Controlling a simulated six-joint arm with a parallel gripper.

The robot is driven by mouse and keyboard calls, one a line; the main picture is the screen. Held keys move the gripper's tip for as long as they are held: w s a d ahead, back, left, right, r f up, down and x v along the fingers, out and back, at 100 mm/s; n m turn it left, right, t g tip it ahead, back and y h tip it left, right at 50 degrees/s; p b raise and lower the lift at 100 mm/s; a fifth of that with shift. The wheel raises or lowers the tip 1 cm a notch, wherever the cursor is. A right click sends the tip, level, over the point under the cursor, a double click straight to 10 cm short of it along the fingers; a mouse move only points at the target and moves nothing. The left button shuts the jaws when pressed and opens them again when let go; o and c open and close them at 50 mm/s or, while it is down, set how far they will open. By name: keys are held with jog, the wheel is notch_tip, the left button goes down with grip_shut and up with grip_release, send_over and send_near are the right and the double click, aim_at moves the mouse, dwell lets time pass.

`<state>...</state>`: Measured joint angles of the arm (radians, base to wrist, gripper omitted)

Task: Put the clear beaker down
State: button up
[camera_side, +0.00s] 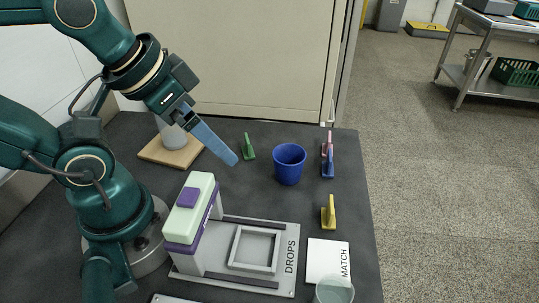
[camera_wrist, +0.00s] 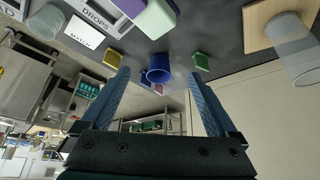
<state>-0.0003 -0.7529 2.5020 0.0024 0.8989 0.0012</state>
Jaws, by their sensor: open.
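A clear beaker (camera_side: 334,291) stands at the front of the table beside the white MATCH card, cut off by the bottom edge of the side view. It also shows in the wrist view (camera_wrist: 46,20) at the upper left. Another see-through vessel (camera_wrist: 295,50) stands on a wooden board; in the side view it is partly hidden behind my gripper. My gripper (camera_side: 228,157) is open and empty, tilted above the table between the board and the blue cup. In the wrist view its two fingers (camera_wrist: 158,74) are wide apart with nothing held between them.
A blue cup (camera_side: 289,164) stands at the back middle, with green (camera_side: 249,147), yellow (camera_side: 328,212) and blue (camera_side: 327,163) pieces around it. The pale green and purple machine (camera_side: 192,212) with the DROPS plate (camera_side: 281,271) stands in front. The wooden board (camera_side: 153,152) lies near the back wall.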

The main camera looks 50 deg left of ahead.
dwell(0.3)
jog(key=w+d+r+n, duration=0.2)
jog(key=w+d+r, duration=0.1)
jog(key=w+r, duration=0.1)
jog(key=m+g, duration=0.4)
jog(key=g, duration=0.2)
send_over(335, 291)
jog(key=s, duration=0.1)
notch_tip(335, 291, down, 12)
jog(key=shift+s+d+f, duration=0.2)
jog(key=shift+s+d, duration=0.1)
jog(key=shift+s, duration=0.1)
jog(key=shift+f, duration=2.3)
